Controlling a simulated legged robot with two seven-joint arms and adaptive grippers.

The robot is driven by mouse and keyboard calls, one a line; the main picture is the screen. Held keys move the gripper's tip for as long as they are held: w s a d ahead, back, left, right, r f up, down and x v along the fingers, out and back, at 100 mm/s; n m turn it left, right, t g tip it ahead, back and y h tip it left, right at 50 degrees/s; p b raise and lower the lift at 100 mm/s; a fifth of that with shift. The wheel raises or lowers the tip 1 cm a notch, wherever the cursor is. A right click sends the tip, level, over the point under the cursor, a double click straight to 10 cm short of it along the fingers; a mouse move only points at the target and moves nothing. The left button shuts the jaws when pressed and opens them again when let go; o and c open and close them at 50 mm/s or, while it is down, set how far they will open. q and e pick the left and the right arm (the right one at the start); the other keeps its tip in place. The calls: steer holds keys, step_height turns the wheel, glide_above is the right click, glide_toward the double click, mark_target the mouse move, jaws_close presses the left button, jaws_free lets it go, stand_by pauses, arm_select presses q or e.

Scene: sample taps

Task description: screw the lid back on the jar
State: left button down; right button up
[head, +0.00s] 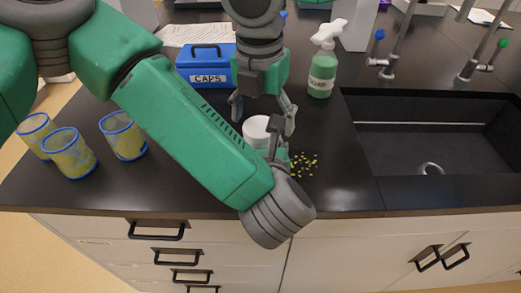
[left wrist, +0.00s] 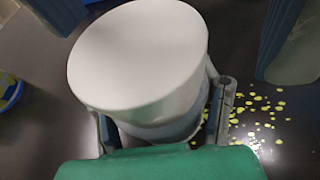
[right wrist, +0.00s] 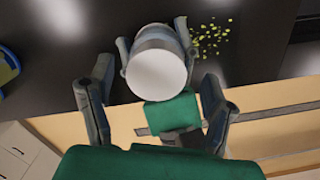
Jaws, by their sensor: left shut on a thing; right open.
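The jar (left wrist: 165,129) stands on the dark counter, and most of its body is hidden. The wide white lid (left wrist: 140,50) sits on top of it; whether its thread is engaged cannot be told. The lid also shows in the head view (head: 257,131) and right wrist view (right wrist: 157,72). My left gripper (left wrist: 163,115) is shut around the jar from the front, below the lid, with a finger on each side. My right gripper (head: 263,112) comes down from above, open and empty, its fingers apart on either side of the lid. Its fingers (right wrist: 157,78) also show in the right wrist view.
Yellow-green bits (head: 304,164) lie scattered right of the jar. Several blue-rimmed cups (head: 69,155) are at left. A black sink (head: 435,150) with taps is at right. The counter's front edge is close.

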steer(key=shift+c, duration=0.5)
steer(key=c, duration=1.3)
arm_select(q)
steer(key=shift+a+r, duration=0.1)
arm_select(e)
steer(key=shift+o, duration=0.2)
steer(key=m, duration=0.3)
steer(key=shift+s+d, duration=0.1)
arm_select(q)
steer(key=shift+w, duration=0.1)
arm_select(e)
steer(key=o, duration=1.3)
